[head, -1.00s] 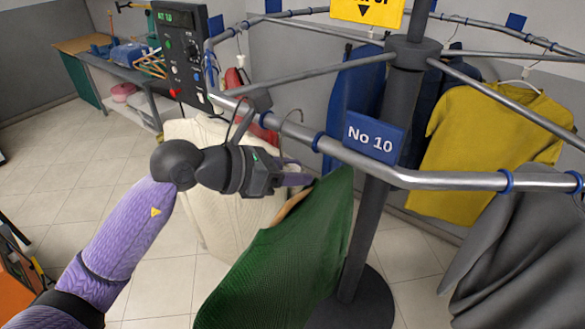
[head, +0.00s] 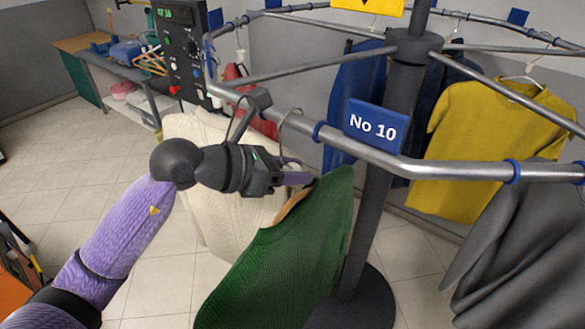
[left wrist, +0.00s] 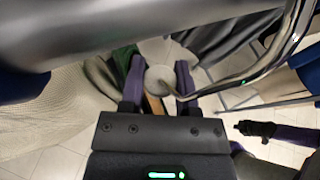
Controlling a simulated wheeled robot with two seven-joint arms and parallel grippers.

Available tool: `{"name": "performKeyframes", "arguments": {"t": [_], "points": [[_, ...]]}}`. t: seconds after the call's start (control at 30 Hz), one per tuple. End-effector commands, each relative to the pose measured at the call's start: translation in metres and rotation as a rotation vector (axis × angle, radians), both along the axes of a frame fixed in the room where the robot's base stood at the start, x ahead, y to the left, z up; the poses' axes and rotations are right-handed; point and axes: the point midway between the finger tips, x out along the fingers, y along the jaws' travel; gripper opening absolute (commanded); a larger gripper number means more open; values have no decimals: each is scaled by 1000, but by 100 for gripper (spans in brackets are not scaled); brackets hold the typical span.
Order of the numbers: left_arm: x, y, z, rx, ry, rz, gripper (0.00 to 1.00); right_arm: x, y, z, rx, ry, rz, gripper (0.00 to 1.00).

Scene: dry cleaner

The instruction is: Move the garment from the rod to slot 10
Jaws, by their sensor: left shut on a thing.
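The green garment (head: 290,255) hangs from its hanger below my left gripper (head: 297,175), which is shut on the hanger. The wrist view shows its two purple fingers (left wrist: 160,85) around the hanger's neck. A metal hook (left wrist: 270,55) curves up beside the rail (left wrist: 120,40). In the head view the hook (head: 291,112) arches at the rail, left of a blue ring; I cannot tell whether it rests there. The blue No 10 sign (head: 372,123) is on the rail to the right. A dark gripper, apparently my right one (left wrist: 257,129), shows small at lower right in the wrist view.
A cream garment (head: 195,150) hangs behind my left gripper. A yellow shirt (head: 490,130) and a grey garment (head: 525,240) hang at right. A dark post (head: 368,225) stands behind the rail. A control box (head: 185,55) is at upper left.

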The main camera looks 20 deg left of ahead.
Motion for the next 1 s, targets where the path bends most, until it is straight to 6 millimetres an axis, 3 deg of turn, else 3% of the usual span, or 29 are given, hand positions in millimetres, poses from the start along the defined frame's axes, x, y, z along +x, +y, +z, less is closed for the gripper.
{"name": "performKeyframes", "arguments": {"t": [0.1,0.13,0.3,0.33,0.67,1.0], "points": [[0,0,1,0,-1,0,0,0,0,0,0,0,0,0],[0,0,1,0,-1,0,42,0,0,0,0,0,0,0],[0,0,0,1,-1,0,78,0,0,0,0,0,0,0],[0,0,0,1,-1,0,81,0,0,0,0,0,0,0],[-5,8,2,3,1,3,81,0,0,-4,0,0,0,0],[-51,59,29,3,1,4,81,-1,0,-34,1,2,0,0]]}}
